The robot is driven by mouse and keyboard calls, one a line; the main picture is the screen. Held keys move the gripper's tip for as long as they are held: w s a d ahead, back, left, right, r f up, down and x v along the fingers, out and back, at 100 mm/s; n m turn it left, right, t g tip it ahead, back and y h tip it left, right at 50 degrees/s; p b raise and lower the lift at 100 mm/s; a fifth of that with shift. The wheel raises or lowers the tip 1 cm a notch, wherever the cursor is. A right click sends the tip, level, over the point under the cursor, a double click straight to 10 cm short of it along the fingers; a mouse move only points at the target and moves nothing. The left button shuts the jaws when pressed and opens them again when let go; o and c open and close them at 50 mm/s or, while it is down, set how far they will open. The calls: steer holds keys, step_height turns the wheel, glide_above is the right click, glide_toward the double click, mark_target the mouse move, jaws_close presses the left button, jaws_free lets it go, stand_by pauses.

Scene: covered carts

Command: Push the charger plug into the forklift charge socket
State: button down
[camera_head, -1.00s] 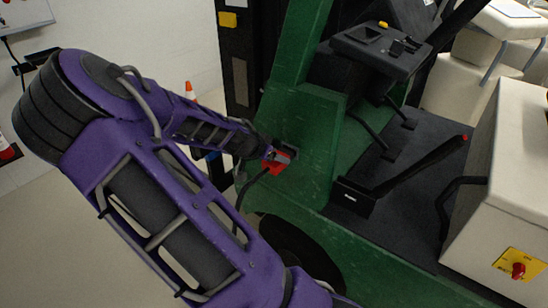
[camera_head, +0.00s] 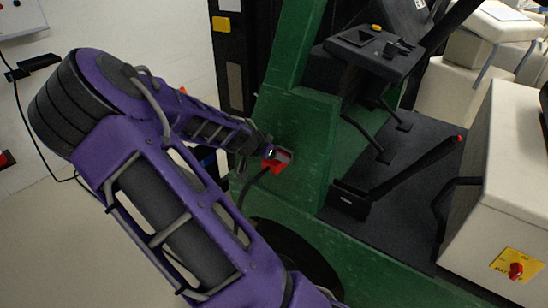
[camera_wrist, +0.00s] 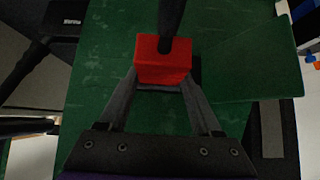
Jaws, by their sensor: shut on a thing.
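The charger plug (camera_head: 274,164) is a red block with a black cable hanging from it. It is up against or very near the green side panel of the forklift (camera_head: 310,140). My gripper (camera_head: 268,151) is shut on the plug; in the wrist view, both fingers (camera_wrist: 160,85) reach its sides, and the red plug (camera_wrist: 163,62) fills the space between the tips. The charge socket is mostly hidden behind the plug; a dark patch (camera_wrist: 196,70) shows just right of it in the wrist view. I cannot tell how far the plug is in.
The forklift's black floor with pedals and a lever (camera_head: 415,168) lies to the right. A cream battery housing with a red switch on a yellow plate (camera_head: 516,269) stands at far right. A black mast post (camera_head: 231,55) rises behind my gripper. Floor at left is clear.

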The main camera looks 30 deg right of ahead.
steer(key=shift+w+d, duration=0.1)
steer(key=shift+d, duration=0.25)
jaws_free()
steer(key=p+v, duration=0.4)
steer(key=v, duration=1.3)
steer(key=shift+r, duration=0.2)
steer(key=shift+a, duration=0.1)
